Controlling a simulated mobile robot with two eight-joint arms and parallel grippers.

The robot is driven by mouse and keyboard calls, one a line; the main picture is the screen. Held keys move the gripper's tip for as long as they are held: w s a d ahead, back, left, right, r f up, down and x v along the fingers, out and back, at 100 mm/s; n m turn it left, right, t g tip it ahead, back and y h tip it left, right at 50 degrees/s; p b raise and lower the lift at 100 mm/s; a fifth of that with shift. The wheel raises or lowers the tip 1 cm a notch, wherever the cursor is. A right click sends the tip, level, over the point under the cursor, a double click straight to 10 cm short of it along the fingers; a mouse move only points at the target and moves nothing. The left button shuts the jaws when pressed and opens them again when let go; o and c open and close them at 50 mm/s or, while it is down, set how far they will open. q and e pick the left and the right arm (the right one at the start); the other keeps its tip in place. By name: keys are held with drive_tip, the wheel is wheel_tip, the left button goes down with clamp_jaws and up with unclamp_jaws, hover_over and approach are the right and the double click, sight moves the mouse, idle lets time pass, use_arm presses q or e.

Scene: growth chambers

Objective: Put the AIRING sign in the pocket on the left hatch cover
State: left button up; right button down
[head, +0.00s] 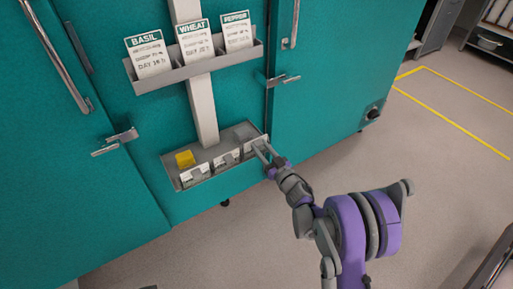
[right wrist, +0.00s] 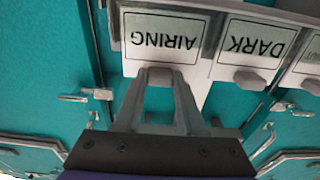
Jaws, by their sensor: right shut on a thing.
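The AIRING sign (right wrist: 162,42) is a white card with a dark-framed label and a grey tab, upside down in the right wrist view. It is at the right end of the lower grey tray (head: 168,170) in the head view, where its lettering is unreadable. My right gripper (head: 262,150) reaches this end of the tray. In the right wrist view my right gripper (right wrist: 160,78) is shut on the sign's tab, with the sign still at the tray. I cannot make out a pocket on the left hatch cover. My left gripper is not in view.
The DARK sign (right wrist: 252,45) stands beside AIRING, with another sign beyond. A yellow block (head: 185,159) lies in the tray. An upper rack (head: 190,71) holds BASIL, WHEAT and PEPPER cards. Door latches (head: 283,80) stick out nearby. The floor (head: 410,150) at right is clear.

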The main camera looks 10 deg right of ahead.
drive_tip(key=shift+r, duration=0.2)
drive_tip(key=shift+r+p, duration=0.4)
drive_tip(key=shift+r, duration=0.35)
wheel_tip(320, 180, up, 3)
drive_tip(key=shift+p, duration=0.65)
drive_tip(key=shift+r, duration=0.3)
idle(0.6)
idle(0.3)
drive_tip(key=b+v, duration=0.2)
drive_tip(key=v, duration=0.8)
idle(0.5)
drive_tip(key=shift+f, duration=0.1)
